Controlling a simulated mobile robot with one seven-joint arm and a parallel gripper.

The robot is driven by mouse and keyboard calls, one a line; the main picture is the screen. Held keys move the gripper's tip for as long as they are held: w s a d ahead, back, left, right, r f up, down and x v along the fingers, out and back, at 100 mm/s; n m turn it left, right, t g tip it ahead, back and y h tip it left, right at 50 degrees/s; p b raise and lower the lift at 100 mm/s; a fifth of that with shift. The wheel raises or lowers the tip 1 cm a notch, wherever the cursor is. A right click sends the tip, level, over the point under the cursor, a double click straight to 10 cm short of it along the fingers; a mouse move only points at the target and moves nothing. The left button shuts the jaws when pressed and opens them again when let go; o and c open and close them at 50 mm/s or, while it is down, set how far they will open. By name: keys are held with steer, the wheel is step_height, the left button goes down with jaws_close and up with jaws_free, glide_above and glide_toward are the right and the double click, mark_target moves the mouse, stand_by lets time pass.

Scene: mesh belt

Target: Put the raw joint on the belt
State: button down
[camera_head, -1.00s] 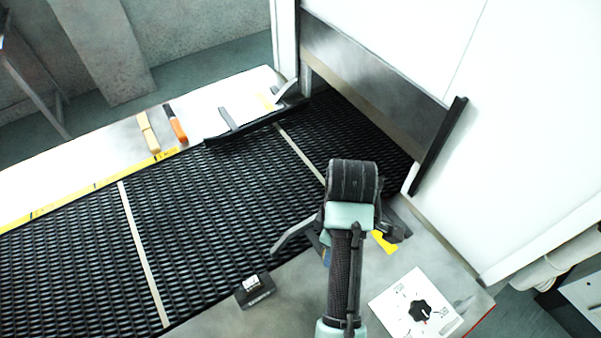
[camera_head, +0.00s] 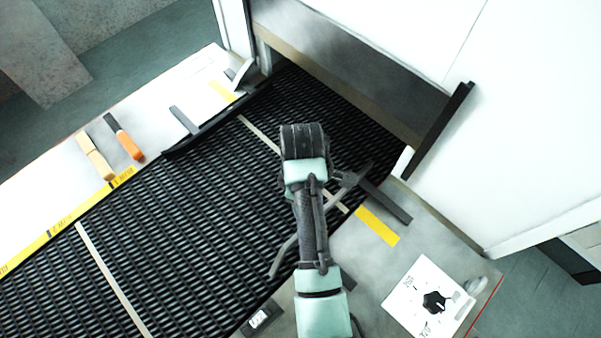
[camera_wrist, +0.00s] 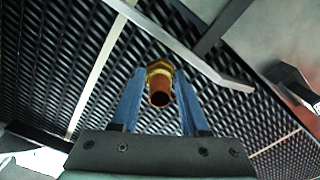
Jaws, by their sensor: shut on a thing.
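The raw joint (camera_wrist: 160,88), a small brass-and-copper coloured fitting with a hex collar and an open tube end, is in the wrist view. My gripper (camera_wrist: 160,80) has its two blue fingers shut on it, with the open tube end towards the camera. The black mesh belt (camera_head: 185,215) runs from the lower left into the machine opening. It also shows beneath the joint in the wrist view (camera_wrist: 50,60), apparently with a gap below it. In the head view my arm hides the fingertips and the joint.
Angled guide bars (camera_head: 385,200) stand at the right belt edge, and another guide (camera_head: 210,128) at the left edge. An orange-handled tool (camera_head: 128,143) and a tan-handled one (camera_head: 97,160) lie on the left ledge. A dial panel (camera_head: 430,300) sits right. The belt's left part is clear.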

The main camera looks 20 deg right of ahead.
steer(key=shift+w+f, duration=0.1)
steer(key=shift+f, duration=1.8)
steer(key=shift+f, duration=0.2)
steer(key=shift+c, duration=2.1)
jaws_free()
steer(key=shift+r, duration=0.2)
step_height(320, 180, up, 11)
steer(key=shift+f+p, duration=0.1)
steer(key=shift+p, duration=0.3)
steer(key=shift+r+p, duration=0.6)
steer(key=shift+r, duration=0.05)
